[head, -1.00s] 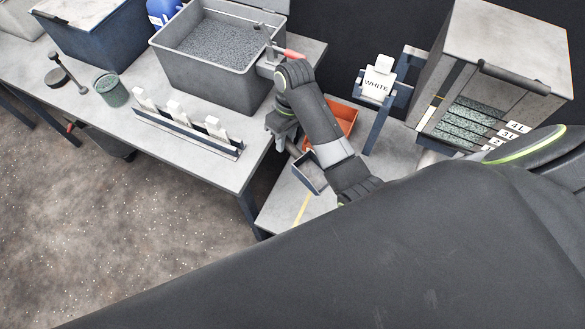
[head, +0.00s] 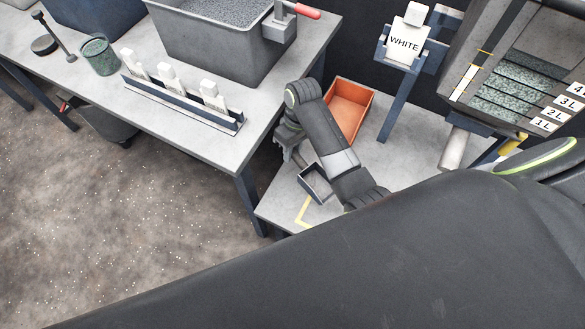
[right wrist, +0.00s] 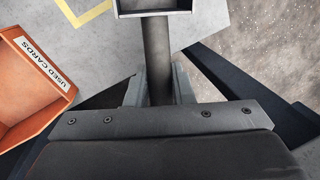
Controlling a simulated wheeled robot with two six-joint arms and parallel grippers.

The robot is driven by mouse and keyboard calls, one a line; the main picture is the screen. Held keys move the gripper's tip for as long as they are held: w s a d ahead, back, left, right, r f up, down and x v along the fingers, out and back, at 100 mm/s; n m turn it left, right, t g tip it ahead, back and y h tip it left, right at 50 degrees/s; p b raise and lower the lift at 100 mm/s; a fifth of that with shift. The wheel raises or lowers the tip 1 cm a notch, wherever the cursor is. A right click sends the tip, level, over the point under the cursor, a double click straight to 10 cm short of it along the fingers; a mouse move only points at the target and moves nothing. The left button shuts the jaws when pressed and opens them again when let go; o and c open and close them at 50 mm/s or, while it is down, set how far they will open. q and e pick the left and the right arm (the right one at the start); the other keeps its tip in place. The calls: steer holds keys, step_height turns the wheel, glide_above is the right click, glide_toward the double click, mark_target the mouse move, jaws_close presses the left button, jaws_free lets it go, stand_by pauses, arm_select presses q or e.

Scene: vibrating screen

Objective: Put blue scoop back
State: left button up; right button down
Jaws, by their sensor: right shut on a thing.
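A scoop (head: 318,184) with an open, box-shaped pan and a dark handle is in my right gripper (head: 293,160). The pan looks dark grey-blue; its exact colour is hard to tell. In the right wrist view the handle (right wrist: 158,62) runs between the two fingers of the right gripper (right wrist: 159,88), which is shut on it. The pan (right wrist: 155,10) is cut off by the top edge there. In the head view the scoop is over the lower grey table (head: 275,204), near a yellow corner mark (head: 303,212). My left gripper is not in view.
An orange tray (head: 368,97) labelled "USED CARDS" lies beyond my right gripper. A "WHITE" card stand (head: 398,82) and a screen unit (head: 470,75) are to the right. A grey bin (head: 215,65) and card rack (head: 185,108) stand on the higher table at left.

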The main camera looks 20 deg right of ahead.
step_height(320, 180, down, 9)
steer(key=shift+r+b, duration=0.15)
steer(key=shift+b, duration=0.55)
steer(key=c, duration=1.3)
jaws_free()
steer(key=shift+o, duration=0.2)
step_height(320, 180, up, 12)
steer(key=w+d+p, duration=0.1)
steer(key=d, duration=0.1)
steer(key=shift+p, duration=0.35)
